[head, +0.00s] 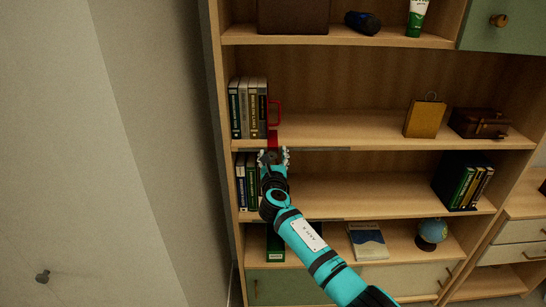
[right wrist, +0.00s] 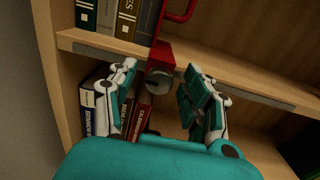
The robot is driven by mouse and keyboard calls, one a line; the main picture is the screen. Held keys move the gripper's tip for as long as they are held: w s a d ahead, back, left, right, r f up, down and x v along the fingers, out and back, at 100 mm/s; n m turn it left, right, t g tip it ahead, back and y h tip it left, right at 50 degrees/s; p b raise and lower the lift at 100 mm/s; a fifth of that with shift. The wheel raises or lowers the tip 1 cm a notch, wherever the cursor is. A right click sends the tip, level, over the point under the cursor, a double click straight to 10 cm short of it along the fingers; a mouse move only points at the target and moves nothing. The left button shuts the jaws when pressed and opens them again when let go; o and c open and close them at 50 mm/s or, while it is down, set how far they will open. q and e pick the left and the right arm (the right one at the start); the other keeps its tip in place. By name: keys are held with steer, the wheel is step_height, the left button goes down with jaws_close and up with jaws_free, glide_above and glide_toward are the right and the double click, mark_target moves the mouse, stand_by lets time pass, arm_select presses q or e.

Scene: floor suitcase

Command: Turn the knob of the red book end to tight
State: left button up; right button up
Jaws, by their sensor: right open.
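The red book end (head: 274,113) stands at the right end of a row of books on the middle shelf, its lower part clamped over the shelf's front edge. In the right wrist view the red book end (right wrist: 164,52) shows with its round grey knob (right wrist: 160,83) below the shelf board. My right gripper (head: 273,156) is at the knob; in the right wrist view its two fingers (right wrist: 160,97) are spread, one on each side of the knob, apart from it. The gripper hides most of the knob in the head view. My left gripper is not in view.
Books (head: 248,108) stand left of the book end, and more books (head: 246,180) stand on the shelf below, close to my gripper. The middle shelf between is clear. A wall (head: 150,120) is at left.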

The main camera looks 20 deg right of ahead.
steer(key=shift+c, duration=0.4)
jaws_close()
